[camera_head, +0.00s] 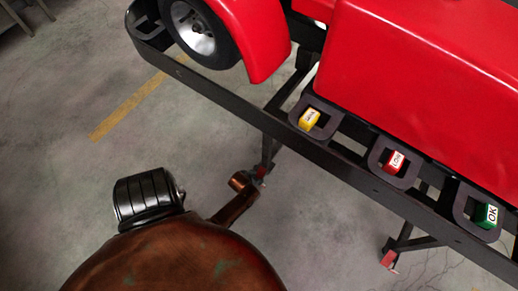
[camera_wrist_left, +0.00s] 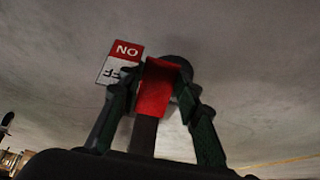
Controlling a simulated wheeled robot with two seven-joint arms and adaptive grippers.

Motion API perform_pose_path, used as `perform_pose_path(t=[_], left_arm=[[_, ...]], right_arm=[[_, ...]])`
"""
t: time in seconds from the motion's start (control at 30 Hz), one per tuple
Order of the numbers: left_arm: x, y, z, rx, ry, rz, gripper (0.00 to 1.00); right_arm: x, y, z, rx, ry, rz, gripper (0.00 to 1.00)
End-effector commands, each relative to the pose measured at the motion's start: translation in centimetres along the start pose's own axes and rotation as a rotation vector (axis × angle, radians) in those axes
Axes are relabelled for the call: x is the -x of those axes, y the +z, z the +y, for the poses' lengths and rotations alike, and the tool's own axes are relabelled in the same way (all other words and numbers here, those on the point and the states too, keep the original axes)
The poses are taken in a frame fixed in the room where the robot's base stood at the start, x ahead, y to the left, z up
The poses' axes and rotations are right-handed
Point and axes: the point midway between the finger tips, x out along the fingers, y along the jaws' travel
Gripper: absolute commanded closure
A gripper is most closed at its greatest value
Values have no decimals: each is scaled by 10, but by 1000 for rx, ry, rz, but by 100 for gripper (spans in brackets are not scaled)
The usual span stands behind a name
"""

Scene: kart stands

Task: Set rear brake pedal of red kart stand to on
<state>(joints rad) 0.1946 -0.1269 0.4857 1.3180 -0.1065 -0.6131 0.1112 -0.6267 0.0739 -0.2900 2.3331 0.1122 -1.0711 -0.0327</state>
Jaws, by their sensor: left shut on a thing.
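The kart stand (camera_head: 215,78) is a long black frame under a red kart, running from upper left to lower right in the head view. A small red pedal (camera_head: 260,172) sits low on one of its legs. My left gripper (camera_head: 256,178) reaches that pedal from below left, small and partly hidden by my brown arm. In the left wrist view the dark green fingers (camera_wrist_left: 157,88) are shut on the red pedal (camera_wrist_left: 154,95), one on each side. A red and white label (camera_wrist_left: 120,62) reading "NO" is beside the left finger. My right gripper is out of view.
Another red pedal (camera_head: 389,261) is on the leg at lower right. A wheel (camera_head: 194,30) is at upper left. Bare concrete floor lies left of the stand.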

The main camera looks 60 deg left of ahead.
Motion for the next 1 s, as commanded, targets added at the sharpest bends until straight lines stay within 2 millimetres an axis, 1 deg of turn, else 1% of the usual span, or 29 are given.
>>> perform_pose_path(t=[0.07,0.47,0.5,0.73,1.0], left_arm=[[-1,2,-2,-3,-4,6,100],[-1,2,-3,-3,-4,13,100],[-1,2,-3,-2,-4,12,66],[-1,2,-3,-1,-3,13,51],[-1,1,-2,0,-2,13,51]], right_arm=[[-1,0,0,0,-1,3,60],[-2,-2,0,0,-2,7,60],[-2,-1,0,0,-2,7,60],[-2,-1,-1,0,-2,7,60],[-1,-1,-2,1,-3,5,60]])
